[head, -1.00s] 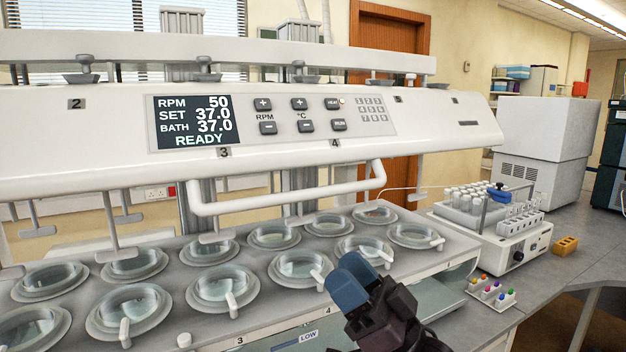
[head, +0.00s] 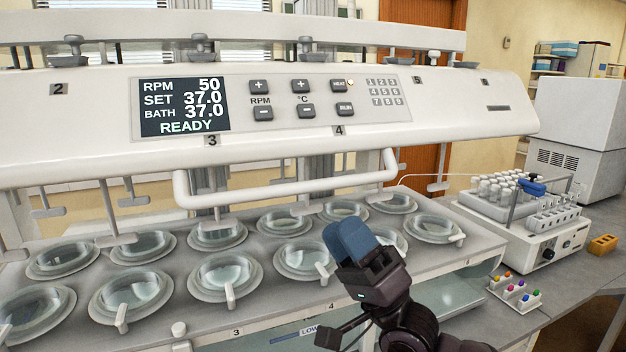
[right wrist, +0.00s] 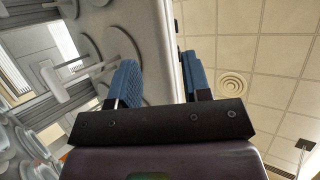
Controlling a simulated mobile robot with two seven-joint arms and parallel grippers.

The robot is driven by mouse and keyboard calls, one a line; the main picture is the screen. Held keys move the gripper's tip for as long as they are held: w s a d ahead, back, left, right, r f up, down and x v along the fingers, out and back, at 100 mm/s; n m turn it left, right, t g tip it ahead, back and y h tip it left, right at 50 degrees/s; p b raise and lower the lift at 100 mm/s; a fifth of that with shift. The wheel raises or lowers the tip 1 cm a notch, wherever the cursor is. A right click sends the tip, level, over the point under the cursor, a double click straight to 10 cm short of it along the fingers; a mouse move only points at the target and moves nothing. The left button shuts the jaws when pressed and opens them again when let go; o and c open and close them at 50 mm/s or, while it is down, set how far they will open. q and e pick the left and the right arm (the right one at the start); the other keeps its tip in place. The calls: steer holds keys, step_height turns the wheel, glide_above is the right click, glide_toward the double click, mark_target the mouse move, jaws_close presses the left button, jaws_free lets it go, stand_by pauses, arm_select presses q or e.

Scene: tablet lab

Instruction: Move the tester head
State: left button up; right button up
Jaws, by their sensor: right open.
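The white tester head (head: 100,125) spans the head view above the bath, with a display reading READY and a row of buttons. Its white bar handle (head: 285,197) hangs along the lower front edge. Paddles on shafts hang below the head, above the round vessels. My right gripper (head: 345,240) has blue fingers, open and empty, below and in front of the handle's right part, apart from it. In the right wrist view the open fingers (right wrist: 160,85) point up towards the underside of the head. My left gripper is not in view.
The bath plate (head: 200,310) holds several round glass vessels (head: 225,272) under the head. To the right stand a sampler with vials (head: 545,235), a small rack of coloured caps (head: 515,292) and a yellow block (head: 603,244). A grey cabinet (head: 575,150) stands behind.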

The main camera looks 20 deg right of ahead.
mark_target(311, 185)
steer(key=p+x, duration=0.2)
steer(key=x, duration=0.5)
steer(key=shift+r, duration=0.1)
steer(key=shift+w+a+r, duration=0.3)
steer(key=shift+r, duration=0.1)
jaws_close()
